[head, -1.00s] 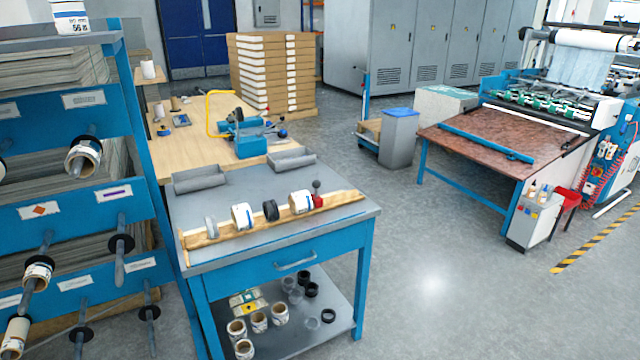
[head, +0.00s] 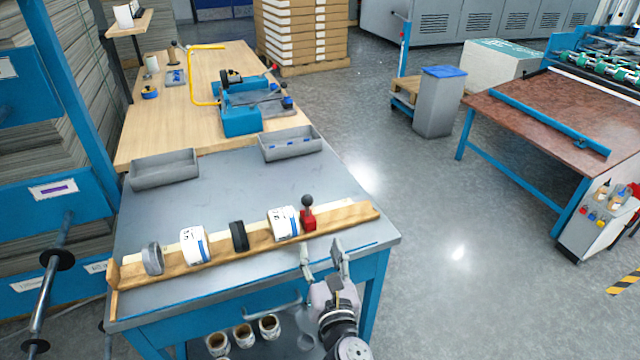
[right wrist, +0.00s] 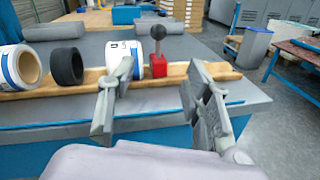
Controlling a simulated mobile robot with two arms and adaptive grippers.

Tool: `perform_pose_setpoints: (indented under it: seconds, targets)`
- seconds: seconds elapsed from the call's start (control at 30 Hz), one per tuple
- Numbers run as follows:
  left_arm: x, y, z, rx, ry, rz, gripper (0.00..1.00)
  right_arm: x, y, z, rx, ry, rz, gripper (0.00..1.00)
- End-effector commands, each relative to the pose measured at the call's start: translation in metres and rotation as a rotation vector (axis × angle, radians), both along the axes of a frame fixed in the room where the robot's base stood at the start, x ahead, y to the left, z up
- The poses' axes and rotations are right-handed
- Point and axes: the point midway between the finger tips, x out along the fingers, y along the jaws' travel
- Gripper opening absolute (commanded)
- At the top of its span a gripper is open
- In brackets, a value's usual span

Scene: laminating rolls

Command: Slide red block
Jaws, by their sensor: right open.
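The red block (head: 308,218) with a dark ball-topped handle sits on the wooden rail (head: 345,215) near its right end, right beside a white roll (head: 283,222). It also shows in the right wrist view (right wrist: 159,66), between and beyond my fingers. My right gripper (head: 322,250) is open and empty, in front of the rail and apart from the block. In the right wrist view my right gripper (right wrist: 160,85) has its fingers spread wide on either side of the block. My left gripper is not in view.
On the rail left of the block are a black ring (head: 239,236), another white roll (head: 194,245) and a grey ring (head: 152,258). Two grey trays (head: 165,168) (head: 290,143) stand at the back of the grey table (head: 225,185). The rail's right end is bare.

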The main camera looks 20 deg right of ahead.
Motion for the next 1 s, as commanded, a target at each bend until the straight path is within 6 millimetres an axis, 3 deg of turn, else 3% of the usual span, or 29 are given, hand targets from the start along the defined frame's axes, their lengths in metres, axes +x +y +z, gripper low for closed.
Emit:
perform_pose_setpoints:
  seconds: [0.17, 0.37, 0.7, 1.0]
  targets:
    - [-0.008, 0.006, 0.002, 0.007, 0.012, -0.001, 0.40, 0.015, -0.003, 0.005, -0.015, -0.008, -0.003, 0.46]
    - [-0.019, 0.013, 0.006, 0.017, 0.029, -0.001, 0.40, 0.055, -0.009, 0.005, -0.012, -0.008, -0.003, 0.46]
    - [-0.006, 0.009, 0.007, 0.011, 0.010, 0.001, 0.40, 0.128, -0.021, 0.003, -0.010, -0.007, -0.003, 0.46]
    - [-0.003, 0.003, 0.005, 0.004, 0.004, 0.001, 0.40, 0.166, -0.027, 0.002, -0.008, -0.004, -0.002, 0.46]
